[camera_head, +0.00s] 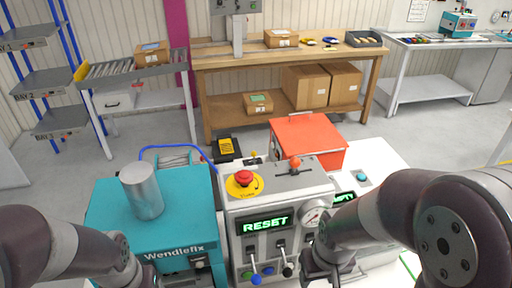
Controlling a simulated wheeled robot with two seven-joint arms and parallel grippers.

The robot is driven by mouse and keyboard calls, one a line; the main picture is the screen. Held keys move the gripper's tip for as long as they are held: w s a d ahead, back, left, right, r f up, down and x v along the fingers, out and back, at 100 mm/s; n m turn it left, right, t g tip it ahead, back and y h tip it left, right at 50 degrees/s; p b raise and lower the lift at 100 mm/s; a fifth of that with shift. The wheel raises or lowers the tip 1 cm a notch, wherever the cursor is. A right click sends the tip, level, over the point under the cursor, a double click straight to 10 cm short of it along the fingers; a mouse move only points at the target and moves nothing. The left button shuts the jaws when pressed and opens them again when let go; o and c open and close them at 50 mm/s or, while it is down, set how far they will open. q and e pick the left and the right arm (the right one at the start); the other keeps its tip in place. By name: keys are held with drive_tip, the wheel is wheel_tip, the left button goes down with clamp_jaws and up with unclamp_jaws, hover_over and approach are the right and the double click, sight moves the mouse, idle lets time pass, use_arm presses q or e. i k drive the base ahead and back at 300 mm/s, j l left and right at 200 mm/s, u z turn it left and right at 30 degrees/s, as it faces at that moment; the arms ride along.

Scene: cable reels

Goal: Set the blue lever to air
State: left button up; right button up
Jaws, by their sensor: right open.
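The grey control box (237,215) stands in the front middle, with a green RESET display (266,223) and a round gauge (312,217) on its front. The left one ends in a blue knob (256,280), the blue lever; the right one ends in a dark and pale knob (288,270). I cannot read any air marking. My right gripper (318,272) is open and empty, just right of the levers and apart from the blue one. My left gripper (150,277) is at the bottom edge, mostly hidden.
A teal Wendlefix machine (105,207) with a metal cylinder (142,191) stands left of the box. A red emergency button (244,177) and an orange-knobbed lever (295,163) are on the box top. An orange-red box (308,140) stands behind. Workbenches line the back wall.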

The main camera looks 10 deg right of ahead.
sight(256, 279)
drive_tip(key=k+j+z, duration=0.1)
drive_tip(key=j+z, duration=0.3)
drive_tip(key=k+j+z, duration=0.15)
drive_tip(key=z, duration=0.3)
